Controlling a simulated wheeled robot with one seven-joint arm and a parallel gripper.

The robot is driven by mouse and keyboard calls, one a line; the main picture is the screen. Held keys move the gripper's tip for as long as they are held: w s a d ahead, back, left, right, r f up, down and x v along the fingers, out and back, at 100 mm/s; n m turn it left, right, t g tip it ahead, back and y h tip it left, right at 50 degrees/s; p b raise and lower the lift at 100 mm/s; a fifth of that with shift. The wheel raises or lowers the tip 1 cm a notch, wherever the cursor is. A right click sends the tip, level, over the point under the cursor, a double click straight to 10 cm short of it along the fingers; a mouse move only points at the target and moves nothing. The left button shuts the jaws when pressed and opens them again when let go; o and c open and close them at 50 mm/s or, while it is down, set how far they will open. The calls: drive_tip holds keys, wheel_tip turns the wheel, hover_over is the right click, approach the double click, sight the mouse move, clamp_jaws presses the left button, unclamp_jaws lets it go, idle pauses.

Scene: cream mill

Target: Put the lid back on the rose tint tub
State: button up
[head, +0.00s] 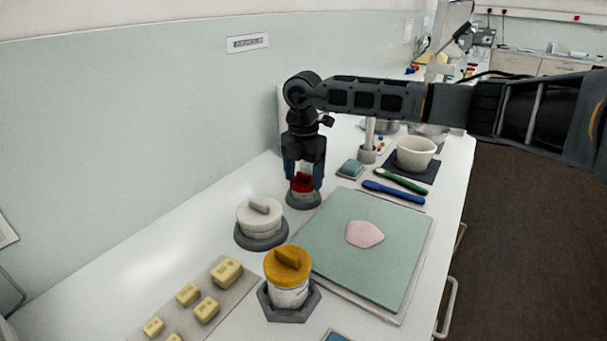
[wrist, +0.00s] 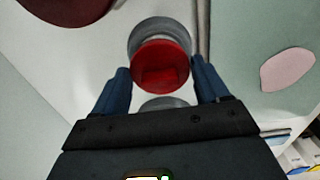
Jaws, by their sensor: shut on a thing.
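A red round lid (wrist: 161,66) with a darker raised grip is between the two fingers of my gripper (wrist: 161,82). In the head view my gripper (head: 303,178) points down, shut on the red lid (head: 302,184). Directly below it is a round grey base (head: 303,201), which also shows around the lid in the wrist view (wrist: 162,25). The tub's wall is mostly hidden under the lid and fingers. I cannot tell whether the lid touches the tub's rim.
A white-lidded tub (head: 260,217) and a yellow-lidded tub (head: 288,275) stand nearer. A green mat (head: 350,270) with a pink patch (head: 365,234) lies right. Blue (head: 393,192) and green (head: 401,181) tools and a white bowl (head: 416,152) are beyond. The wall (head: 130,130) is left.

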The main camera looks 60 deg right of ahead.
idle(0.3)
drive_tip(key=o, duration=1)
drive_tip(key=shift+r+p, duration=1.4)
drive_tip(key=shift+r, duration=0.85)
clamp_jaws()
drive_tip(key=shift+f, duration=0.2)
